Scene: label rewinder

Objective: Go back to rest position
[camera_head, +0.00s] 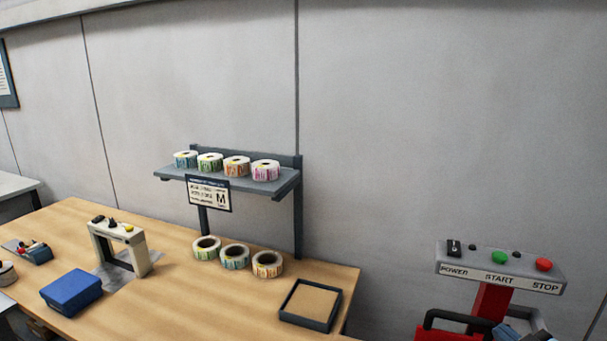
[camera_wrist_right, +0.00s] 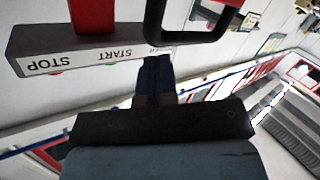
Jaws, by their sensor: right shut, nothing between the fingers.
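My right gripper (camera_wrist_right: 155,72) shows in the right wrist view, its narrow fingers together and empty, below the control box in that picture. In the head view only a small blue-grey part of my right arm or gripper (camera_head: 508,331) shows at the bottom right, below the control box and beside a black handle. The rest of it is cut off or hidden. My left gripper is in neither view. The control box (camera_head: 500,268) carries a black POWER switch (camera_head: 454,248), a green START button (camera_head: 499,258) and a red STOP button (camera_head: 544,264). It also shows upside down in the wrist view (camera_wrist_right: 85,50).
The box stands on a red post (camera_head: 490,303) with a black handle (camera_head: 460,315) close by. A wooden table (camera_head: 190,290) at left holds label rolls (camera_head: 235,257), a tray (camera_head: 311,306), a blue box (camera_head: 72,292) and a grey frame (camera_head: 118,248). A shelf (camera_head: 228,181) holds several rolls.

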